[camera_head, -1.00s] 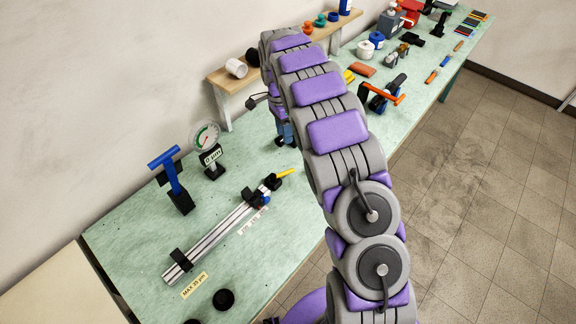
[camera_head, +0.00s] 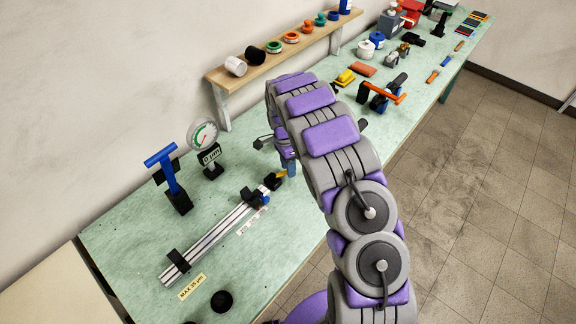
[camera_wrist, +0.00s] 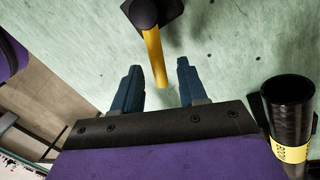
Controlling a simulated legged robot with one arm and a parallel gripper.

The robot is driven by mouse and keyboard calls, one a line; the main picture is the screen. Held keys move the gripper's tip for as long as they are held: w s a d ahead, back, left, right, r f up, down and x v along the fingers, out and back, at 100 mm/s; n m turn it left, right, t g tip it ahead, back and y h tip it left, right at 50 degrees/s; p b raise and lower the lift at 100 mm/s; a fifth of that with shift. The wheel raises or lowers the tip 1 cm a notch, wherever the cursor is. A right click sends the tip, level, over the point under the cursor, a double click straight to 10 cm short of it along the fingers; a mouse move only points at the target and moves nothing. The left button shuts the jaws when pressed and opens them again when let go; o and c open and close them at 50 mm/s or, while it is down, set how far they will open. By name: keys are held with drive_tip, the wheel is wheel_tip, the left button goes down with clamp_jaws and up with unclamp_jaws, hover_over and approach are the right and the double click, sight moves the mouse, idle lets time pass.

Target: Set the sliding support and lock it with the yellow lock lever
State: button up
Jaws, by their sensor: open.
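The yellow lock lever (camera_wrist: 154,55) sticks out from a black base (camera_wrist: 155,10) at the top of the wrist view. In the head view, the lever (camera_head: 281,175) is at the right end of a silver rail (camera_head: 215,236), partly hidden near my gripper. The black sliding support (camera_head: 254,197) appears to sit near that end of the rail. My gripper (camera_wrist: 158,82) is open, and the lever's free end lies between the lines of its two blue fingers. Contact cannot be told. In the head view, my gripper (camera_head: 290,168) is beside the lever.
A dial gauge (camera_head: 203,133) and a blue T-handle (camera_head: 168,170) stand behind the rail. A black tube with a yellow label (camera_wrist: 287,120) is at the right of the wrist view. A wooden shelf (camera_head: 275,52) holds spools. An orange-handled tool (camera_head: 380,93) lies further along.

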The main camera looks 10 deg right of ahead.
clamp_jaws()
idle(0.3)
idle(0.4)
